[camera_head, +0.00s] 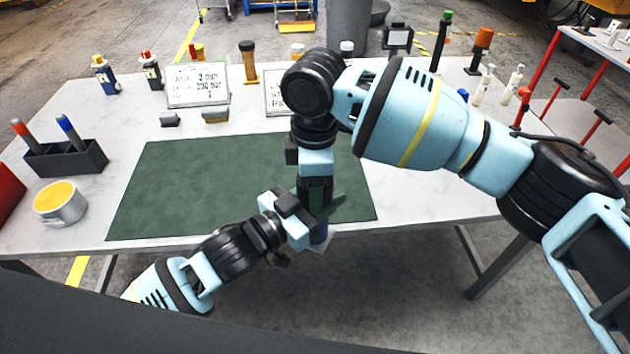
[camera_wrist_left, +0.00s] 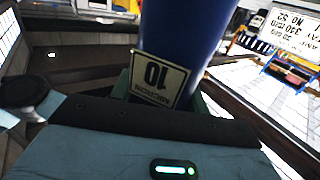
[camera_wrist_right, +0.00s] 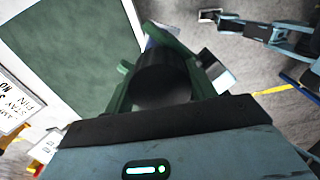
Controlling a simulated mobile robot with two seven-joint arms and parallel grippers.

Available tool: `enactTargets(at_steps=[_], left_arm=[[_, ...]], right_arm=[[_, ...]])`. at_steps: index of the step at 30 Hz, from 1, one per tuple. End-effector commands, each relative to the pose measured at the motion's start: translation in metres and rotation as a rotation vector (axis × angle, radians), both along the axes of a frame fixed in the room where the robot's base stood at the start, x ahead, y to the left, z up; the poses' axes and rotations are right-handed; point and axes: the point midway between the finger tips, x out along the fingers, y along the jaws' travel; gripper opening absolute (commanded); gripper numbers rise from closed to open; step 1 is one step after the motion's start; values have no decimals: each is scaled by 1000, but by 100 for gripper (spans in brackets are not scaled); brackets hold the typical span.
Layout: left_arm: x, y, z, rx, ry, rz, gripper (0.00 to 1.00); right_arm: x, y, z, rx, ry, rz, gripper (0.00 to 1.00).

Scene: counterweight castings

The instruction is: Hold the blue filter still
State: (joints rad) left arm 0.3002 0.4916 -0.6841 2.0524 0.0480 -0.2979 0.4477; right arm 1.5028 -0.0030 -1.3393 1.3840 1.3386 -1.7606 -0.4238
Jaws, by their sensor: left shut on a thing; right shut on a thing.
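The blue filter (camera_head: 320,236) is upright near the table's front edge, mostly hidden by my grippers in the head view. In the left wrist view the filter (camera_wrist_left: 185,35) is a large blue cylinder with a white "10 MICRON" label (camera_wrist_left: 158,77). My left gripper (camera_head: 322,212) comes from the lower left and is shut on it. My right gripper (camera_head: 316,196) points down from above. In the right wrist view its green fingers are shut on a black cylindrical part (camera_wrist_right: 165,80), with some blue showing beyond it. How the black part joins the filter is hidden.
A green mat (camera_head: 220,185) lies on the white table (camera_head: 440,195). Signs, bottles and small blocks line the back. The mat is largely clear.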

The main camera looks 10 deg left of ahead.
Motion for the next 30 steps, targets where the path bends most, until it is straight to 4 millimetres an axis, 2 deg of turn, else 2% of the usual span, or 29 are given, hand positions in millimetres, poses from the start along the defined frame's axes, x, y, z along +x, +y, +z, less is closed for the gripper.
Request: enactTargets(at_steps=[6, 7, 11, 20, 30], left_arm=[[0, 0, 3, -2, -6, -1, 0], [0, 0, 3, -2, -7, -1, 0], [0, 0, 3, -2, -6, -1, 0], [0, 0, 3, -2, -6, 0, 0], [0, 0, 2, -2, -5, 0, 0]], right_arm=[[0, 0, 1, 0, -2, 1, 29], [0, 0, 1, 0, -2, 1, 60], [0, 0, 1, 0, -2, 2, 77], [0, 0, 3, 1, -1, 4, 78], [0, 1, 39, 2, -3, 5, 78]])
